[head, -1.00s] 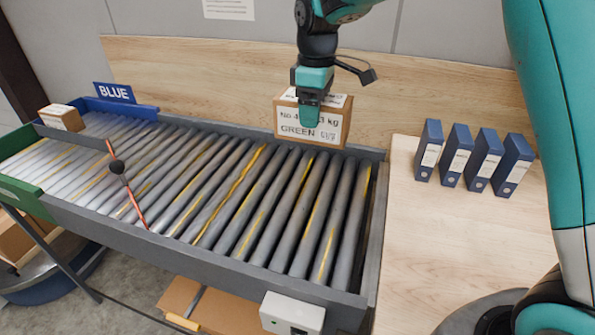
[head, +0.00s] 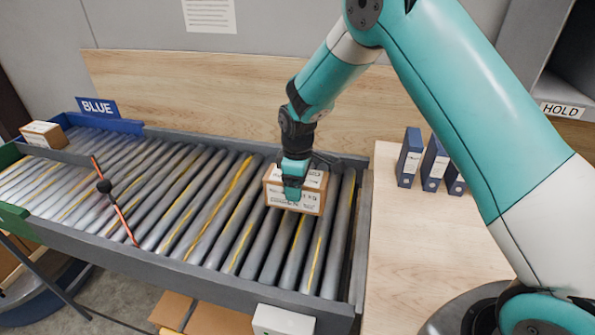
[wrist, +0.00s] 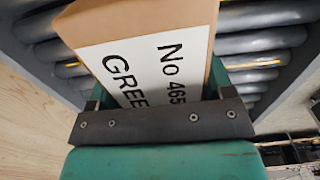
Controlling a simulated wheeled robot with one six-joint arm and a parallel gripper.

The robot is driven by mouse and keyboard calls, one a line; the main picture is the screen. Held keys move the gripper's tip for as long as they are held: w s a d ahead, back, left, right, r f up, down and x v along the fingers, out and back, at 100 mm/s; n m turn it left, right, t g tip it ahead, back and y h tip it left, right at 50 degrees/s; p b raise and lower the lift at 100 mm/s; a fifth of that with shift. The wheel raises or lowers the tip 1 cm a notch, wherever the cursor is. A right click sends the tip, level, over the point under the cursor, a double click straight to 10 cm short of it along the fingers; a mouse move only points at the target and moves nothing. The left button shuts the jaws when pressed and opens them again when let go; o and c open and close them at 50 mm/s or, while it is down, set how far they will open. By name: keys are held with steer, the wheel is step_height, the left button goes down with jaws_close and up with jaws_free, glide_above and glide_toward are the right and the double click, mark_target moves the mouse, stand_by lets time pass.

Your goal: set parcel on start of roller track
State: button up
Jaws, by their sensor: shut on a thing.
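The parcel (head: 312,200) is a brown cardboard box with a white label. In the wrist view the parcel (wrist: 140,50) shows "No 465" and the start of "GREEN" on its label. My gripper (head: 293,190) is shut on the parcel from above. The parcel is over the right-hand part of the roller track (head: 215,215), close to the rollers. I cannot tell whether its underside touches them. The gripper hides part of the parcel's label in the head view.
A second box (head: 44,134) sits at the track's far left, near a blue "BLUE" sign (head: 97,107). Blue binders (head: 434,164) stand on the wooden table (head: 400,245). Rollers left of the parcel are clear.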

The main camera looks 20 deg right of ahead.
steer(key=shift+f+p, duration=0.3)
steer(key=shift+f, duration=1.3)
steer(key=shift+f, duration=0.15)
steer(key=o, duration=1.8)
steer(key=shift+f, duration=0.1)
steer(key=shift+o, duration=0.2)
step_height(320, 180, up, 12)
steer(key=b, duration=0.3)
steer(key=shift+f, duration=0.25)
steer(key=s+a+r+m+y, duration=0.1)
steer(key=s+r, duration=0.3)
steer(key=s, duration=0.6)
steer(key=s+a+r+m+y, duration=0.1)
steer(key=s+r, duration=0.3)
steer(key=s, duration=0.6)
steer(key=s+a+r+m+y, duration=0.2)
steer(key=s+r, duration=0.2)
steer(key=s, duration=0.7)
steer(key=shift+a+r, duration=0.25)
steer(key=shift+a, duration=0.05)
steer(key=shift+s, duration=0.1)
